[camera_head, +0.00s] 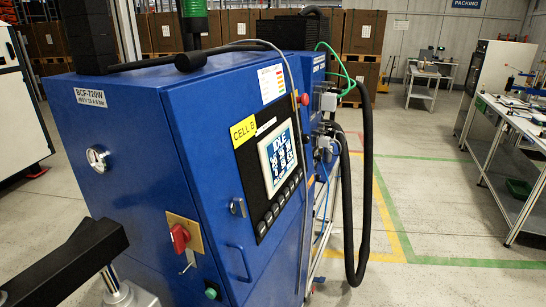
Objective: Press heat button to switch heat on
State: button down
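The blue cabinet (215,170) stands in the centre with its control panel facing right. Its screen (278,160) reads "IDLE" above several dark symbols too small to read. A slanted row of black buttons (282,200) runs under the screen. Their markings are not legible, so I cannot tell which one is the heat button. A red rotary switch (180,238) on a yellow plate and a green round button (211,291) sit lower on the front. My gripper is not recognisable in this view.
A black bar (70,262) reaches in at the lower left, close to the cabinet. A thick black hose (366,190) hangs at the cabinet's right side. The floor (440,215) to the right is clear up to a workbench (515,120). Cartons stand behind.

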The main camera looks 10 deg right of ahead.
aim_at(261, 229)
jog(key=k+u, duration=0.15)
jog(key=u, duration=0.25)
jog(key=k+u, duration=0.15)
jog(key=u, duration=0.25)
jog(key=k+j+u, duration=0.1)
jog(key=u, duration=0.3)
jog(key=k+j+u, duration=0.1)
jog(key=u, duration=0.3)
jog(key=j, duration=0.1)
